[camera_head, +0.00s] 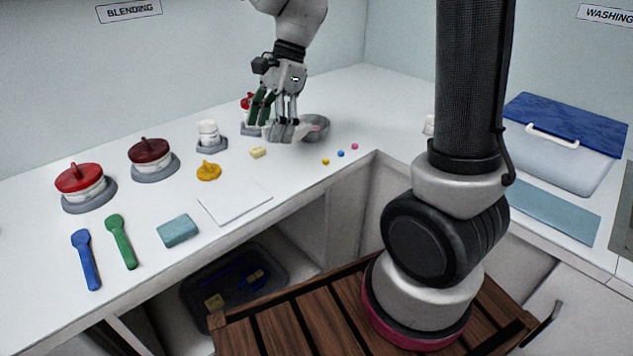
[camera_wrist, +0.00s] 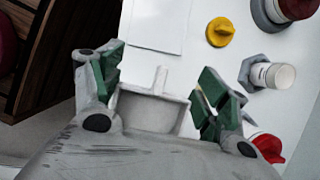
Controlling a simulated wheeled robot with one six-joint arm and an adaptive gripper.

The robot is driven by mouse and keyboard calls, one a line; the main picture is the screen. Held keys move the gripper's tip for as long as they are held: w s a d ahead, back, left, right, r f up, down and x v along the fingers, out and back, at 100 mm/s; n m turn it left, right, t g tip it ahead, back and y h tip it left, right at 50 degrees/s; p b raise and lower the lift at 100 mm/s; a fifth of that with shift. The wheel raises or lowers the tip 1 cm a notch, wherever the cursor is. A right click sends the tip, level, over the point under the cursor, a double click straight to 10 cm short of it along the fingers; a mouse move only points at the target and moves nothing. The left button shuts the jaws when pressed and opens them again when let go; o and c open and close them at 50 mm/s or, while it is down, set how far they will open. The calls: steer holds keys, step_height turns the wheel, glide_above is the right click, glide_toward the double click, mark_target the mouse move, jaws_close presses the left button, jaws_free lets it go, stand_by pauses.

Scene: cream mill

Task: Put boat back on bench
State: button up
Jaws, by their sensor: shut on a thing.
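The boat (camera_wrist: 152,111) is a small pale grey open tray with a short tab, seen between my fingers in the wrist view. In the head view the boat (camera_head: 284,133) is a pale shape under my fingertips, partly hidden by them. My gripper (camera_wrist: 158,98) has green finger pads on both sides of the boat and is shut on it. In the head view my gripper (camera_head: 273,116) points down at the back of the white bench (camera_head: 345,105). I cannot tell whether the boat touches the bench top.
A grey bowl (camera_head: 316,127) stands just right of the boat. A white jar (camera_head: 208,133), a yellow knobbed piece (camera_head: 208,171) and a cream block (camera_head: 258,152) are to the left. A white sheet (camera_head: 235,201) lies nearer. Small coloured beads (camera_head: 340,153) lie right of centre.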

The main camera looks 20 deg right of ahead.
glide_above(273, 180)
steer(key=d, duration=0.1)
steer(key=shift+n, duration=0.4)
steer(key=f, duration=0.6)
steer(key=shift+w+d, duration=0.1)
steer(key=shift+d, duration=0.1)
steer(key=shift+f, duration=2.25)
steer(key=shift+f, duration=0.15)
steer(key=o, duration=0.9)
